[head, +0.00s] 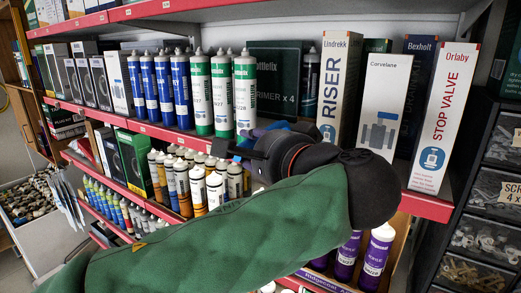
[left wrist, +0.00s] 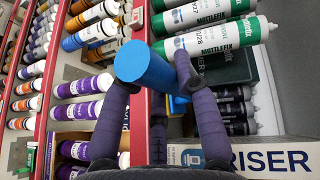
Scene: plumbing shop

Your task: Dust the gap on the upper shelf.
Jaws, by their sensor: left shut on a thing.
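My left gripper (head: 252,141) is at the front edge of the upper shelf (head: 165,133), in front of the gap between the green-and-white tubes (head: 222,95) and the white RISER box (head: 337,85). Its purple fingers (left wrist: 150,75) are shut on a blue round-ended block (left wrist: 146,63), which I take for the duster. In the left wrist view the block lies close to the shelf edge and the green-and-white tubes; whether it touches the shelf is unclear. A dark green primer box (head: 273,75) stands at the back of the gap. My right gripper is out of view.
Blue tubes (head: 163,85) stand left of the green-and-white ones. A tall Corvelane box (head: 384,105) and a STOP VALVE box (head: 444,115) stand right of the RISER box. The lower shelf holds many tubes, including purple ones (head: 376,258). Parts drawers (head: 490,190) are at the far right.

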